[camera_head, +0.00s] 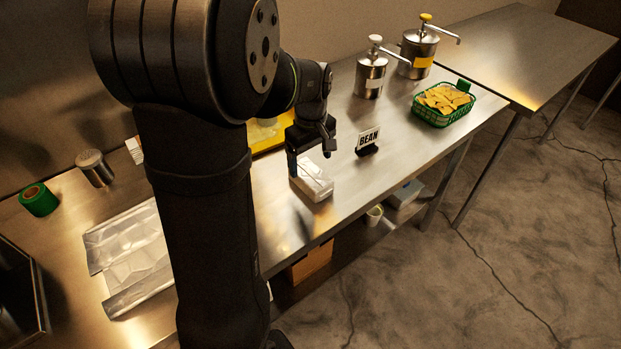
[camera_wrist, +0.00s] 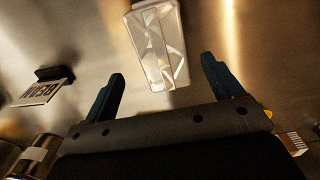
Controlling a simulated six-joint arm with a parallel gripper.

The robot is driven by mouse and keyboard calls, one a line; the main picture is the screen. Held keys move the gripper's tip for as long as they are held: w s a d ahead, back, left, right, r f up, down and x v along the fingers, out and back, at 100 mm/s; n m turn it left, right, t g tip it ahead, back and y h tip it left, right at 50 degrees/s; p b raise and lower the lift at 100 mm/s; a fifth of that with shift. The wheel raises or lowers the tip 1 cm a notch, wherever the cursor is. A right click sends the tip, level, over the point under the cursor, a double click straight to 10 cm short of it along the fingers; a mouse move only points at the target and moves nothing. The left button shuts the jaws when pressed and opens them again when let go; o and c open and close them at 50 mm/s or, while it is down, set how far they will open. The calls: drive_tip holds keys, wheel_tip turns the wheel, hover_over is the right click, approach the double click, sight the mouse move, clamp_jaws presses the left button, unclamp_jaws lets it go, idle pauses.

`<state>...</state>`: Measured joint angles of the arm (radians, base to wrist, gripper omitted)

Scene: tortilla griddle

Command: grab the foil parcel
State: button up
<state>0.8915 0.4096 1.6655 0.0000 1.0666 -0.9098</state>
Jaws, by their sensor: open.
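The foil parcel (camera_head: 312,181) is a small, silvery, creased block lying on the steel table, near its front edge. In the wrist view the parcel (camera_wrist: 157,45) lies at the top middle, beyond and between the two dark fingertips. My gripper (camera_head: 308,158) hangs just above and behind the parcel in the head view. In the wrist view my gripper (camera_wrist: 162,83) has its fingers spread wide with nothing between them. Whether a finger touches the parcel cannot be told.
A BEAN sign (camera_head: 368,138) on a black stand is close to the parcel's right; it also shows in the wrist view (camera_wrist: 42,92). Pump canisters (camera_head: 371,75) and a green basket of chips (camera_head: 443,104) stand farther right. Foil sheets (camera_head: 128,250) lie at left.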

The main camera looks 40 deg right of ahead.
sight(310, 173)
drive_tip(key=shift+s+a+f, duration=0.1)
drive_tip(key=shift+s+f, duration=0.05)
drive_tip(key=shift+f, duration=1.2)
drive_tip(key=shift+s+a+f, duration=0.1)
drive_tip(key=shift+f, duration=1.25)
drive_tip(key=c, duration=1.2)
drive_tip(key=shift+r, duration=0.15)
